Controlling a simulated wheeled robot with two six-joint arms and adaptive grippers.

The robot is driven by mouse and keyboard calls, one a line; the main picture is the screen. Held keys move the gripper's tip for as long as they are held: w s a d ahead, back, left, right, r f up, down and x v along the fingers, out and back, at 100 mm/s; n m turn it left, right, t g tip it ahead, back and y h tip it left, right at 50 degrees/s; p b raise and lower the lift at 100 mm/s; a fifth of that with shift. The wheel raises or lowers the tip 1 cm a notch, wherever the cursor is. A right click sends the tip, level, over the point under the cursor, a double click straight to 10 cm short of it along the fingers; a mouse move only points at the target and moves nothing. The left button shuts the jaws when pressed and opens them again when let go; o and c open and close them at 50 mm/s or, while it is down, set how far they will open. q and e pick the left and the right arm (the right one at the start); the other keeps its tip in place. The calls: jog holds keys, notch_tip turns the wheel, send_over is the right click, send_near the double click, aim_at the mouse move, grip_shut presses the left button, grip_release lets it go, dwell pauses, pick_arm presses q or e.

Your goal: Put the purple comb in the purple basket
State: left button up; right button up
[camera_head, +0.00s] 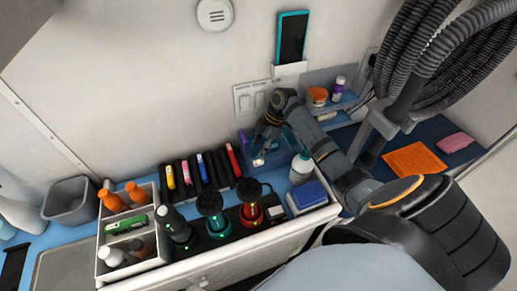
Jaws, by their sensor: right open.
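My right gripper (260,156) is at the back of the blue counter, its arm reaching in from the lower right and bending down. It is open, in front of or inside a see-through purple basket (244,139); the overlap hides which. The wrist and forearm cover much of the basket. I cannot make out the purple comb; something small and pale near the fingertips is too small to name. My left gripper is not in view.
A black rack (211,169) holds coloured tools left of the basket. Two round-headed devices, green (210,203) and red (249,192), stand in front. A white pump bottle (301,167) and blue box (309,195) stand close right. Hoses (425,45) hang upper right.

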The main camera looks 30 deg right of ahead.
jog(key=b+v, duration=0.1)
jog(key=v, duration=0.6)
jog(key=shift+d+r, duration=0.15)
jog(key=shift+r, duration=0.25)
